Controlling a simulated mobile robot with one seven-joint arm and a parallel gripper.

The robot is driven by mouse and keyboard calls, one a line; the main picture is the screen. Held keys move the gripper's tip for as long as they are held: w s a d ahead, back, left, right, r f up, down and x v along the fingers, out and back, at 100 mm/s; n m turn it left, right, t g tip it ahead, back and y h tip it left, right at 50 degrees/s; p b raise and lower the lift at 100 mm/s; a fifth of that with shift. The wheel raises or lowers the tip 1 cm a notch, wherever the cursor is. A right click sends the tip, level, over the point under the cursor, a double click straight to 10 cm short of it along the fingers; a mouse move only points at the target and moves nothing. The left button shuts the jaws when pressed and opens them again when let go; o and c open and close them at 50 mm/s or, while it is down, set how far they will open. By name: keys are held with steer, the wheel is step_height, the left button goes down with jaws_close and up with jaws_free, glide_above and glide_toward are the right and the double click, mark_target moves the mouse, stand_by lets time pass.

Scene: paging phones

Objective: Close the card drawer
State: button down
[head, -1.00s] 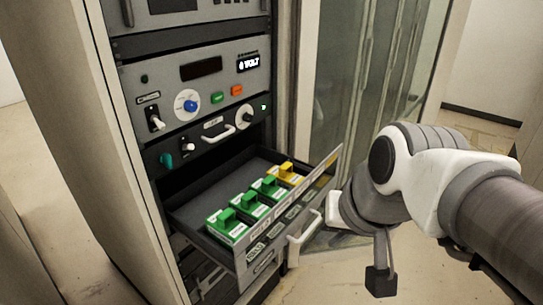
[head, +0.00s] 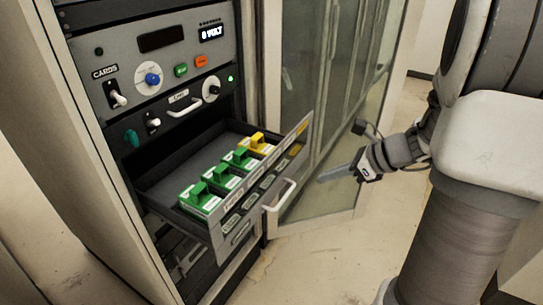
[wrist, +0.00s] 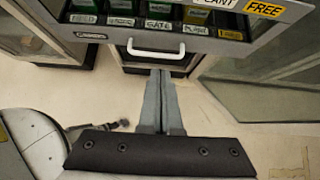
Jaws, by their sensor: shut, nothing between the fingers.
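The card drawer (head: 219,234) is pulled out of the rack and stands open. It holds several green cards (head: 226,178) and a yellow card (head: 258,143) near its right end. A white handle (head: 279,195) is on its front panel. In the wrist view the drawer front (wrist: 258,38) and its handle (wrist: 156,52) lie ahead of the fingertips. My gripper (head: 326,177) is to the right of the drawer front, apart from the handle. Its fingers (wrist: 160,76) are together, with nothing between them.
A smaller closed panel with a white handle (head: 185,106) sits just above the drawer. A glass door (head: 310,110) stands behind my gripper. The floor in front is clear.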

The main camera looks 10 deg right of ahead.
mark_target(275, 183)
steer(key=x, duration=0.4)
steer(key=r+b+x, duration=0.1)
steer(key=x, duration=0.3)
steer(key=w+a+x, duration=0.1)
steer(key=x, duration=0.3)
steer(key=shift+s+d+r+b, duration=0.1)
steer(key=shift+r+b, duration=0.05)
steer(key=shift+b, duration=0.15)
steer(key=shift+w+a, duration=0.5)
steer(key=shift+w, duration=0.05)
steer(key=w+a+p, duration=0.6)
steer(key=w+a, duration=1.4)
steer(key=shift+w+a+r, duration=0.15)
steer(key=shift+a, duration=0.05)
steer(key=shift+a+r, duration=0.1)
